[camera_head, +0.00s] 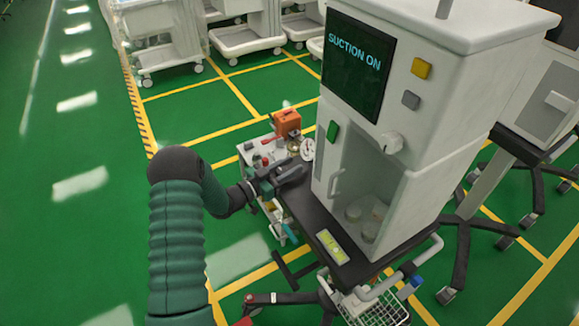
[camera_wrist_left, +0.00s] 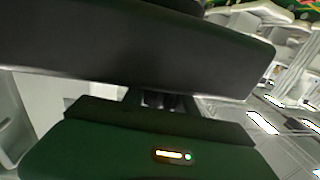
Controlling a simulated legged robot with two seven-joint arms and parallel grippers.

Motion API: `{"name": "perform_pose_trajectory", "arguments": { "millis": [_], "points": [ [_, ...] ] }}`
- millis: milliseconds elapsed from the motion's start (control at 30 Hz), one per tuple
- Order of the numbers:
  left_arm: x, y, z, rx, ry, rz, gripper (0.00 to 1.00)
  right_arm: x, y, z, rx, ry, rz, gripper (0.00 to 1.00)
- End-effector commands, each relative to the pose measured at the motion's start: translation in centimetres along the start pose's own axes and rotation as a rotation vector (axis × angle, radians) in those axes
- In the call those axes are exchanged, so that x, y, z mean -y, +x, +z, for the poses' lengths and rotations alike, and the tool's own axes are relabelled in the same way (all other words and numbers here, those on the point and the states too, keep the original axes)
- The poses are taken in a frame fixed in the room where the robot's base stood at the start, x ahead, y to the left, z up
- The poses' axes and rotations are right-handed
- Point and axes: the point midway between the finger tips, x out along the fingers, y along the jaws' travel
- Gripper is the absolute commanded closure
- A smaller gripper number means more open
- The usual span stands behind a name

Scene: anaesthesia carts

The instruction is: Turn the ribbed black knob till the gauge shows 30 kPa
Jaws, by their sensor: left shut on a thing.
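My left gripper (camera_head: 294,171) reaches in from the left, at the left side of the white suction cart (camera_head: 440,70). It is shut on the ribbed black knob, which its dark fingers hide in the head view. A round white gauge (camera_head: 307,149) sits just above the fingertips, beside the cart body. Its needle and reading are too small to tell. In the left wrist view the dark finger (camera_wrist_left: 130,50) and my green gripper body fill most of the picture; the knob cannot be made out clearly there. My right gripper is in neither view.
The cart's screen (camera_head: 359,63) reads "SUCTION ON". A small trolley with an orange box (camera_head: 287,122) stands behind my gripper. A yellow-green level (camera_head: 332,246) lies on the cart's black shelf, with a wire basket (camera_head: 378,308) below. Green floor at left is clear.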

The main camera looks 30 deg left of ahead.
Motion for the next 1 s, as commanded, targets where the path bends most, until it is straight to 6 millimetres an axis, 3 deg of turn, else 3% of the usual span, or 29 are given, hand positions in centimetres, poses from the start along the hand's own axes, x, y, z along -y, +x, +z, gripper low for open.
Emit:
{"name": "perform_pose_trajectory", "arguments": {
  "millis": [300, 600, 633, 767, 1000],
  "points": [
    [-0.5, -0.1, 0.1, -0.002, 0.006, 0.252, 1.0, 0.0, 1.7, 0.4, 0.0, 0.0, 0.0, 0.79],
    [-0.6, -0.1, -0.1, 0.0, 0.002, 0.264, 1.0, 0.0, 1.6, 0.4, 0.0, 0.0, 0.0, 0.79],
    [-0.6, -0.1, -0.1, 0.0, 0.002, 0.264, 0.62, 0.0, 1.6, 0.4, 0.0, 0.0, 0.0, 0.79],
    [-0.6, -0.1, -0.1, 0.0, 0.002, 0.264, 0.45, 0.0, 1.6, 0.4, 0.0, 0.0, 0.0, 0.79],
    [-0.7, -0.1, 0.0, 0.001, 0.001, 0.265, 0.45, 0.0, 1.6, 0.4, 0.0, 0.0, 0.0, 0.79]
  ]
}}
